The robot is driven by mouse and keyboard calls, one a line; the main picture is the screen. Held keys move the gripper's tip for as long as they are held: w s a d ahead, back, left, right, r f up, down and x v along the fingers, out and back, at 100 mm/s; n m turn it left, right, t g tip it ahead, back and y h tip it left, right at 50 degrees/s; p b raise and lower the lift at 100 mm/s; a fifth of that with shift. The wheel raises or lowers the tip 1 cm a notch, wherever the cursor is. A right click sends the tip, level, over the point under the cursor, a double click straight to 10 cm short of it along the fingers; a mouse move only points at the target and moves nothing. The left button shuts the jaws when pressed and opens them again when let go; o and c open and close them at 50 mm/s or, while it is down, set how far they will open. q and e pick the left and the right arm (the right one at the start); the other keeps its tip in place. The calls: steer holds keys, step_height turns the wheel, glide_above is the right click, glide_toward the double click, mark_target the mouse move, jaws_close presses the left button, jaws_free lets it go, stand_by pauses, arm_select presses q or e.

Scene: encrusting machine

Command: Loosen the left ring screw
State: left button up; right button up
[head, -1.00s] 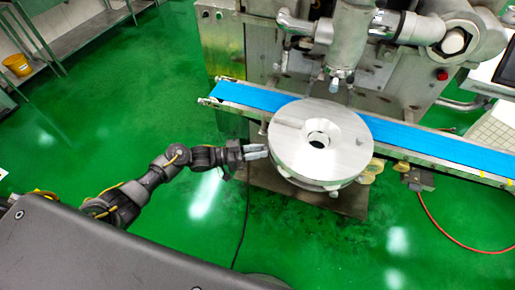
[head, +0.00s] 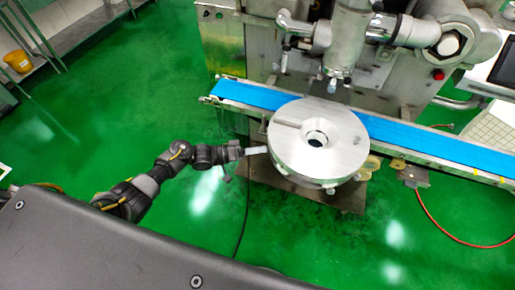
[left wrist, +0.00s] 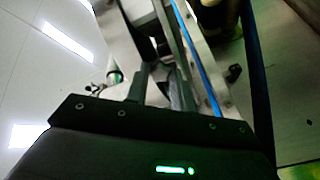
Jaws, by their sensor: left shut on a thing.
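The round metal ring (head: 340,155) with a central hole sits in front of the blue belt in the head view. My left gripper (head: 264,150) reaches in from the left, its fingers at the ring's left rim. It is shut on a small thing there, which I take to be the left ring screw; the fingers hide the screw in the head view. In the left wrist view the two fingers (left wrist: 160,70) point up the picture at blurred metal parts, and the screw cannot be made out. My right gripper is out of view.
The blue conveyor belt (head: 420,142) runs behind the ring. The machine's nozzle (head: 334,80) hangs above and behind it. A dark cable (head: 244,222) lies on the green floor below. A red hose (head: 440,230) lies at the right.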

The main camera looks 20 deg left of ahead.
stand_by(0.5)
arm_select(q)
steer(key=o, duration=1)
steer(key=shift+a, duration=0.1)
steer(key=b+v, duration=0.2)
steer(key=v, duration=0.8)
steer(key=shift+s+a+b, duration=0.25)
steer(key=shift+a+b, duration=0.05)
steer(key=shift+b, duration=0.1)
